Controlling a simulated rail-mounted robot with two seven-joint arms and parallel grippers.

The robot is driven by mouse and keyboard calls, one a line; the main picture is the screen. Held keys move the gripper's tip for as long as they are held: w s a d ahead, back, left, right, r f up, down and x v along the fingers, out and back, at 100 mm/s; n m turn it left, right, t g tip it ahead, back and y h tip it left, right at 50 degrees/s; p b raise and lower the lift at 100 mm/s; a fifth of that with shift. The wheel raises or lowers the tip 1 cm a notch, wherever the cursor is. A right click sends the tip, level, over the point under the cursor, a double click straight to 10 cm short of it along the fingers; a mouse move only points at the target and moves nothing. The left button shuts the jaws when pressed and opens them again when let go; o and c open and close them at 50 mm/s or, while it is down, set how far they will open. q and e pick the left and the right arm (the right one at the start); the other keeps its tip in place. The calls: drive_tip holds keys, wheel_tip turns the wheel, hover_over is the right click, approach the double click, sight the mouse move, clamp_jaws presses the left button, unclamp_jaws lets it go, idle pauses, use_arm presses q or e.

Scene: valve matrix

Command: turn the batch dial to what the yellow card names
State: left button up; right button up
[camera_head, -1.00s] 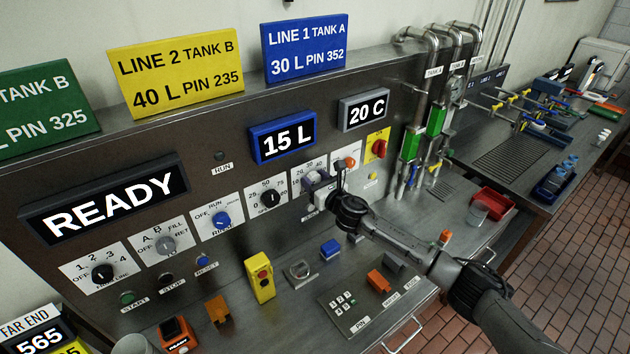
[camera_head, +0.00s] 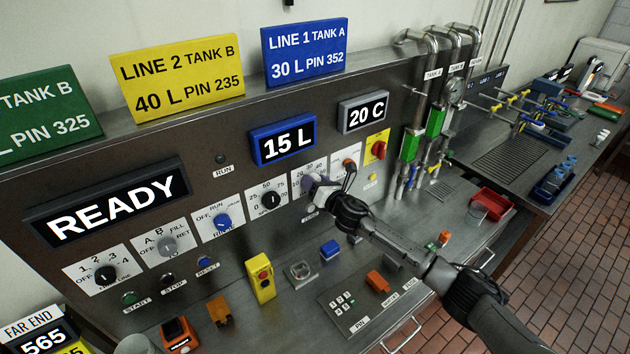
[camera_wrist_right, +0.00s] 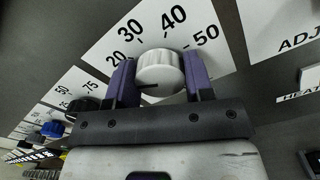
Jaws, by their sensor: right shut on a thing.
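The yellow card (camera_head: 178,78) stands on top of the panel and reads LINE 2, TANK B, 40 L, PIN 235. The batch dial is a pale round knob (camera_wrist_right: 160,73) on a white plate (camera_wrist_right: 115,40) marked 20, 30, 40 and 50 in the right wrist view. My right gripper (camera_wrist_right: 160,82) is shut on the knob, with one purple finger on each side. In the head view my right gripper (camera_head: 318,192) hides much of the dial. The blue-framed display (camera_head: 283,139) above reads 15 L. My left gripper is not in view.
Other dials stand close to the left, including the 0 to 75 dial (camera_head: 270,199) and the blue dial (camera_head: 222,220). A red switch on a yellow plate (camera_head: 377,147) is to the right. A yellow button box (camera_head: 261,278) and a keypad (camera_head: 345,304) are on the bench below.

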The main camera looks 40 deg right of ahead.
drive_tip(key=m+p, duration=0.1)
drive_tip(key=m, duration=0.4)
drive_tip(key=shift+m, duration=0.3)
drive_tip(key=m+p, duration=0.1)
drive_tip(key=m, duration=0.4)
drive_tip(key=m+p, duration=0.2)
drive_tip(key=m, duration=0.4)
drive_tip(key=shift+m, duration=0.3)
drive_tip(key=m, duration=0.2)
drive_tip(key=shift+m+p, duration=0.4)
drive_tip(key=shift+m, duration=0.6)
drive_tip(key=shift+f+m, duration=0.1)
drive_tip(key=shift+m, duration=0.2)
drive_tip(key=o, duration=0.9)
